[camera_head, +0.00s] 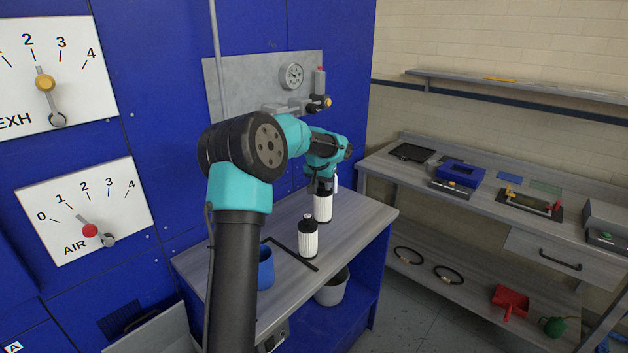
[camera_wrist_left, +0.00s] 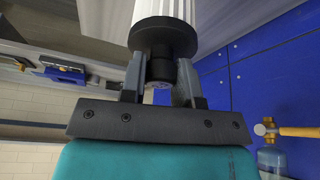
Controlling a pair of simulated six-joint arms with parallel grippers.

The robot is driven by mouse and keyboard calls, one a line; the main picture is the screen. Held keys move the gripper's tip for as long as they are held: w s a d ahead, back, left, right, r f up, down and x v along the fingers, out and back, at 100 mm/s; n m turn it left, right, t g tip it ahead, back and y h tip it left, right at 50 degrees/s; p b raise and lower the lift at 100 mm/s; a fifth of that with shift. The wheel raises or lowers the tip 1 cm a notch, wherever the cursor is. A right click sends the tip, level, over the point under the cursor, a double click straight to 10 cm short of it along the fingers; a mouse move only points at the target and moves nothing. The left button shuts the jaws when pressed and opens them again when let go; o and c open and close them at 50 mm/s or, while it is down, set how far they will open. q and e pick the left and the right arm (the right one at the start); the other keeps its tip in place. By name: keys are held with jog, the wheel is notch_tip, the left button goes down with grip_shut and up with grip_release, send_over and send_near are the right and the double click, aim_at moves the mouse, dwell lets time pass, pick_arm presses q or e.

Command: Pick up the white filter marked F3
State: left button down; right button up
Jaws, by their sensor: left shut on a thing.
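My left gripper (camera_head: 322,184) reaches over the grey bench and is shut on the black neck of a white filter (camera_head: 323,207). In the left wrist view the fingers (camera_wrist_left: 160,85) clasp the narrow neck, below the wide black cap and the white ribbed body (camera_wrist_left: 180,10). I cannot tell whether the filter's base touches the bench. A second white filter (camera_head: 308,241) with a black top stands upright on the bench, nearer and slightly to the left. No F3 mark is readable on either filter. My right gripper is not in view.
A blue cup (camera_head: 266,270) stands at the bench's near left, partly behind my arm. A black angled strip (camera_head: 305,263) lies by the second filter. A gauge panel (camera_head: 291,76) is on the blue wall behind. A side bench (camera_head: 470,200) with trays stands right.

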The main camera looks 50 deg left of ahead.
pick_arm(q)
jog(key=d, duration=1.3)
jog(key=shift+w, duration=0.45)
